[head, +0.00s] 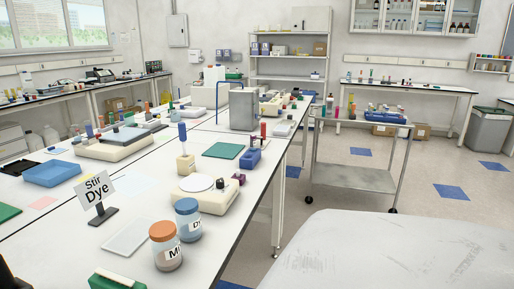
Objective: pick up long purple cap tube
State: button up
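I cannot make out a long tube with a clearly purple cap. A small dark purple item (238,178) stands just right of the white stirrer; it looks short, and its kind is unclear. A tall tube with a blue cap (182,132) stands upright in a beige holder (186,164) behind the stirrer. A tall tube with a red cap (263,131) stands upright at a blue rack (250,159) near the bench's right edge. More tubes with blue caps stand farther left, including one (89,130) by a beige device. My gripper is not in view.
The stirrer (205,197), two labelled jars (165,246) (188,220), a "Stir Dye" sign (97,196) and a green mat (223,150) occupy the white bench (60,245). A metal cart (355,178) stands right of it. Open floor (440,175) lies farther right.

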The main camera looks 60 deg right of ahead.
aim_at(253, 137)
jog(key=k+l+z, duration=0.15)
jog(key=z, duration=0.2)
jog(key=k+l+z, duration=0.1)
jog(key=l+z, duration=0.25)
jog(key=z, duration=0.95)
jog(key=i+l+u, duration=0.15)
jog(key=i+l, duration=0.2)
jog(key=i+l+u, duration=0.2)
jog(key=i+l, duration=0.2)
jog(key=i+l+u, duration=0.15)
jog(key=i+l, duration=0.2)
jog(key=i+l+u, duration=0.15)
jog(key=i+l, duration=0.15)
jog(key=l, duration=0.25)
jog(key=i+l+u, duration=0.2)
jog(key=l, duration=0.3)
jog(key=i, duration=0.6)
